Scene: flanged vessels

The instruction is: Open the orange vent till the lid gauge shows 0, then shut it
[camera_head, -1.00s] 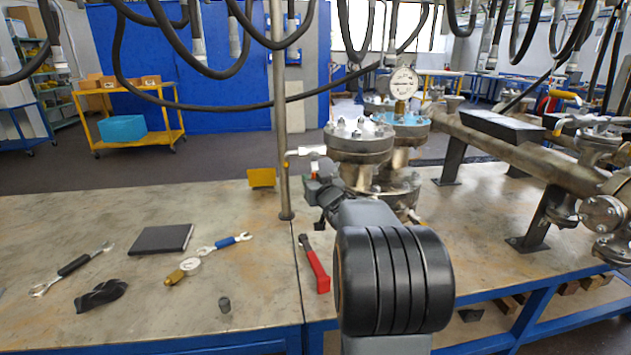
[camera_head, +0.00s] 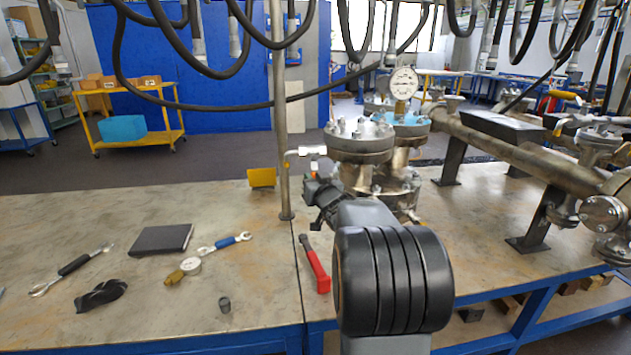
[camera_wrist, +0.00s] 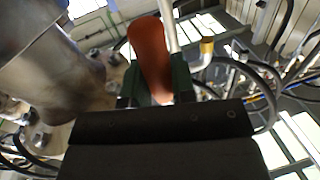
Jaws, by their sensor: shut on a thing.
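The orange vent handle (camera_wrist: 150,55) stands between the two green fingertips of my gripper (camera_wrist: 155,86) in the wrist view, and the jaws are shut on it. In the head view my gripper (camera_head: 313,184) is just below the white vent pipe (camera_head: 306,151), left of the near flanged vessel (camera_head: 358,146). My own wrist hides most of the handle there. The round white lid gauge (camera_head: 404,82) stands upright on a brass stem above the blue-topped vessel lid (camera_head: 407,121). Its needle is too small to read.
A steel post (camera_head: 281,120) and a yellow plate (camera_head: 261,178) stand left of the gripper. A red-handled tool (camera_head: 317,268), a loose gauge (camera_head: 190,266) and wrenches lie on the bench. Black hoses (camera_head: 230,106) hang across the view. A large pipe (camera_head: 510,147) runs to the right.

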